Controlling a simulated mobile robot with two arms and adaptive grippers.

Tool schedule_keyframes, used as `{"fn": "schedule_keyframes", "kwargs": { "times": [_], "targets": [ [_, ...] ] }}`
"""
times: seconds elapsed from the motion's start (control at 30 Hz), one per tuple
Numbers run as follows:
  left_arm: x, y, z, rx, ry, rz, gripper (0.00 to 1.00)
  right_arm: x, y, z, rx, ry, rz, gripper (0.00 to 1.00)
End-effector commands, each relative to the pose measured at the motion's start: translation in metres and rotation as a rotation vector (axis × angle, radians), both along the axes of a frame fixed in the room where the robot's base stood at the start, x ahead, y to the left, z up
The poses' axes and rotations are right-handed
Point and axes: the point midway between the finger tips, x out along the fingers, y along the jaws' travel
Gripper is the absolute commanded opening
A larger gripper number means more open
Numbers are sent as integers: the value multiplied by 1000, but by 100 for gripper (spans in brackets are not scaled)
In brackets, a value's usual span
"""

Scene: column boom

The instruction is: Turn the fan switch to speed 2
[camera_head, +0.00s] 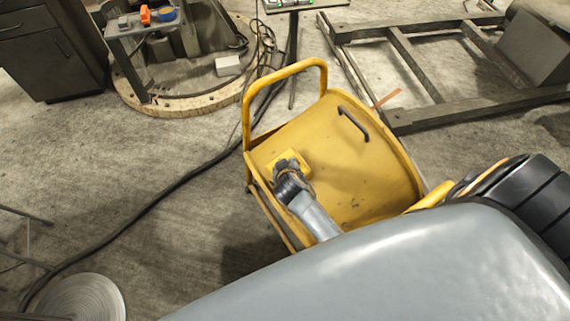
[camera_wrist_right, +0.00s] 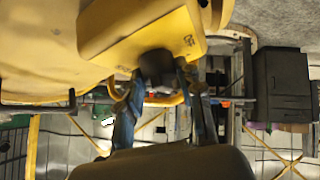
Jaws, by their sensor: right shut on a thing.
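The fan is a large yellow drum (camera_head: 345,180) with a yellow tube handle, standing on the floor in the middle of the head view. A small yellow switch box (camera_head: 299,157) sits on its left part and shows large at the top of the right wrist view (camera_wrist_right: 125,27). A dark knob (camera_wrist_right: 156,64) sticks out of the box. My right gripper (camera_head: 286,168) is at the box, and in the wrist view its fingers (camera_wrist_right: 158,76) are shut on the knob from both sides. The speed marks are too small to read. My left gripper is not in view.
A black cable (camera_head: 150,203) runs across the floor left of the fan. A round wooden platform (camera_head: 170,104) with a small table lies behind it. A metal frame (camera_head: 415,65) lies at the back right. A grey disc (camera_head: 82,298) lies at the front left.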

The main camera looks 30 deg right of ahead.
Motion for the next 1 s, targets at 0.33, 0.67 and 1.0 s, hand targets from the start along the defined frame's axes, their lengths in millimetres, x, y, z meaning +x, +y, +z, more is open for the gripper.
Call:
{"fn": "schedule_keyframes", "kwargs": {
  "times": [0.33,0.67,1.0],
  "targets": [
    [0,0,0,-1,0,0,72,0,0,0,1,0,0,59],
    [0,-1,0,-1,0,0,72,-6,3,5,1,0,0,59],
    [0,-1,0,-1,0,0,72,-47,21,48,4,-2,0,59]
  ]
}}
